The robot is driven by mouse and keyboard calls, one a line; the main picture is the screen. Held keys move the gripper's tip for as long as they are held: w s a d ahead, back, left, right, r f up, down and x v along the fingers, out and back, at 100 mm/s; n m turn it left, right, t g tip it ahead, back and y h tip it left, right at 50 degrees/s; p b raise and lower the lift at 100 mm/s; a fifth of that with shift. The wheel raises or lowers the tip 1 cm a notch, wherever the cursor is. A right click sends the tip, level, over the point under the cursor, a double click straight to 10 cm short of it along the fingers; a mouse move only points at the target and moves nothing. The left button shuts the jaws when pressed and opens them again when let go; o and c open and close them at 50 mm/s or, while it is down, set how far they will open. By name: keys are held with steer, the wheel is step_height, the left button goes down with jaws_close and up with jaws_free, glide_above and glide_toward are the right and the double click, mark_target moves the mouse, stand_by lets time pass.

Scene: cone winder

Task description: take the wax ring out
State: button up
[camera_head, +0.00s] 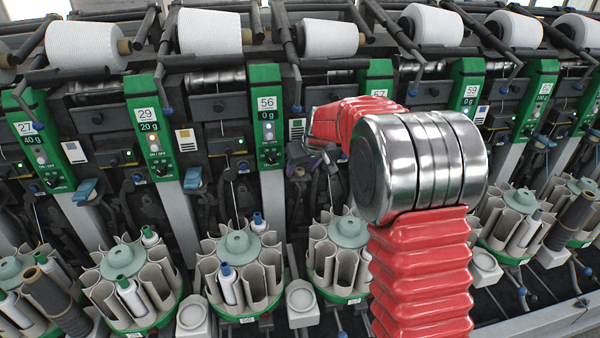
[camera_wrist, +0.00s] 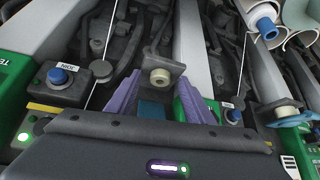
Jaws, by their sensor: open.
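The wax ring (camera_wrist: 160,77) is a small cream disc with a dark centre, seated on a dark bracket in the middle of the wrist view. My gripper (camera_wrist: 160,92) has two purple fingers, open, one on each side of the ring in the picture. No contact between fingers and ring shows, and I cannot tell the depth gap. In the head view my gripper (camera_head: 319,160) is a small dark shape under the red arm sleeve, in front of the winding units. The ring cannot be made out clearly there.
A second cream ring (camera_wrist: 286,111) sits on a neighbouring unit at the right of the wrist view. Blue buttons (camera_wrist: 58,75) and thin yarn lines flank my fingers. In the head view, green unit panels (camera_head: 268,128) and round bobbin magazines (camera_head: 238,272) crowd closely around.

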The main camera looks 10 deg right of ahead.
steer(key=c, duration=1.1)
steer(key=shift+s+r, duration=0.35)
steer(key=shift+r, duration=0.4)
step_height(320, 180, up, 6)
steer(key=s, duration=1.9)
steer(key=shift+s+f, duration=0.2)
steer(key=shift+f, duration=0.05)
